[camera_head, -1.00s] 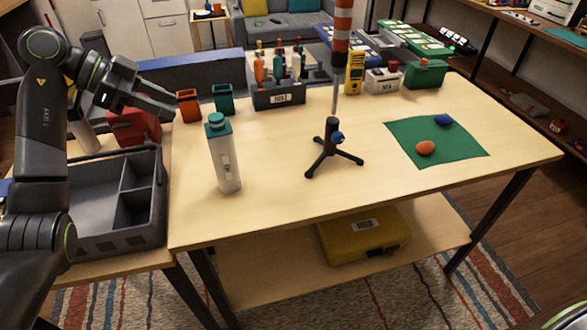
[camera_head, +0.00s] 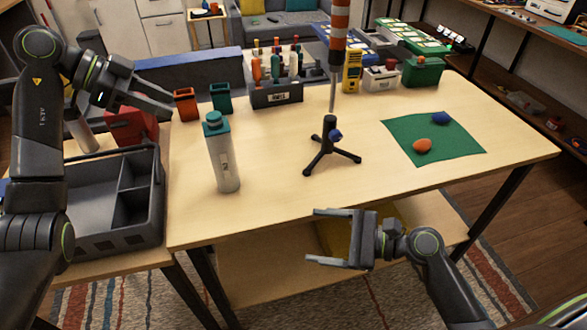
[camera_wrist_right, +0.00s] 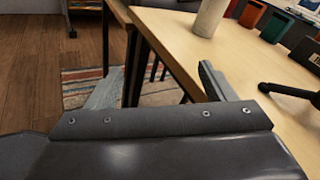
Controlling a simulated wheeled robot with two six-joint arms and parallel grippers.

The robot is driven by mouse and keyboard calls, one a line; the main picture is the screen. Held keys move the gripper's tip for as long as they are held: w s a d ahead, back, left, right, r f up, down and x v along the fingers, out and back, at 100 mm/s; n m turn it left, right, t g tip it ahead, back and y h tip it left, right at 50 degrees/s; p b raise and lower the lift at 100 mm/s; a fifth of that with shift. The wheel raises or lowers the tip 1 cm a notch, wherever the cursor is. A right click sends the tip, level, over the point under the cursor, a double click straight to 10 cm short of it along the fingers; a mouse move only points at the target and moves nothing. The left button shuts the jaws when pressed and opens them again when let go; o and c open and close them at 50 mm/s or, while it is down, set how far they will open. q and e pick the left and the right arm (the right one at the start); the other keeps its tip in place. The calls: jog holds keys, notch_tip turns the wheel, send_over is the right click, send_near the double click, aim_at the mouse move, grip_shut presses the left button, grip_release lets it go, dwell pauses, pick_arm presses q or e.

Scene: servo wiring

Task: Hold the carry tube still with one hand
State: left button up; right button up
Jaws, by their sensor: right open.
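The carry tube appears to be the pale upright cylinder (camera_head: 224,165) with a teal cap, standing on the wooden table's left part. Its lower part also shows at the top of the right wrist view (camera_wrist_right: 210,17). My right gripper (camera_head: 315,236) is open and empty at the table's front edge, in front and to the right of the tube, not touching it. Its two spread fingers (camera_wrist_right: 160,88) show in the right wrist view with nothing between them. My left gripper (camera_head: 168,105) is up at the left, behind and left of the tube, near the orange bin; its jaw opening is unclear.
Orange (camera_head: 186,104) and teal (camera_head: 222,98) bins and a tool rack (camera_head: 277,95) stand behind. A grey divided tray (camera_head: 95,240) is at left. The table's front middle is clear.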

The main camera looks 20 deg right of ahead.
aim_at(231, 150)
jog(key=w+a+r+m+t, duration=0.4)
jog(key=w+r+m, duration=0.2)
jog(key=w+r, duration=0.4)
jog(key=shift+h, duration=0.3)
jog(key=x, duration=1.7)
jog(key=shift+w+f, duration=0.2)
jog(key=shift+f, duration=0.15)
